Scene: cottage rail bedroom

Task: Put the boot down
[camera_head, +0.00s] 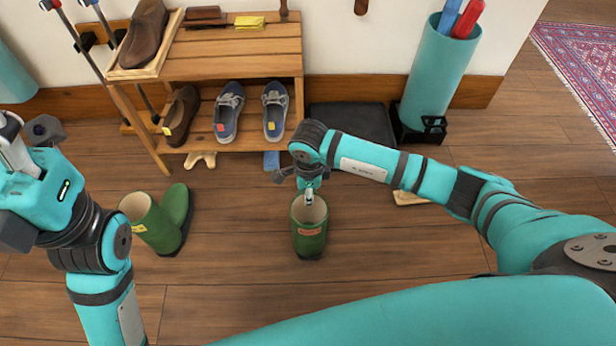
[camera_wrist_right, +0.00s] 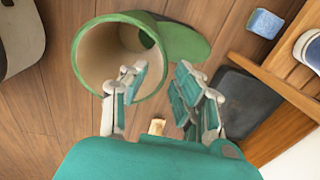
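A green boot (camera_head: 309,232) with an orange label appears upright on the wooden floor in the middle of the head view. Its round open top faces up, and its rim (camera_wrist_right: 81,72) and pale inside fill the upper left of the right wrist view. My right gripper (camera_wrist_right: 160,92) is at the rim, with one finger over the opening and the other outside it. The fingers are apart, with a visible gap between them; contact with the boot wall is unclear. My left gripper (camera_head: 16,150) is at the left edge, away from the boot; its fingers are unclear.
Another green boot (camera_head: 154,226) is on the floor to the left. A wooden shoe rack (camera_head: 235,62) with several shoes stands behind. A dark tray (camera_head: 352,122) and a teal umbrella stand (camera_head: 436,75) are to its right. The floor around the middle boot is clear.

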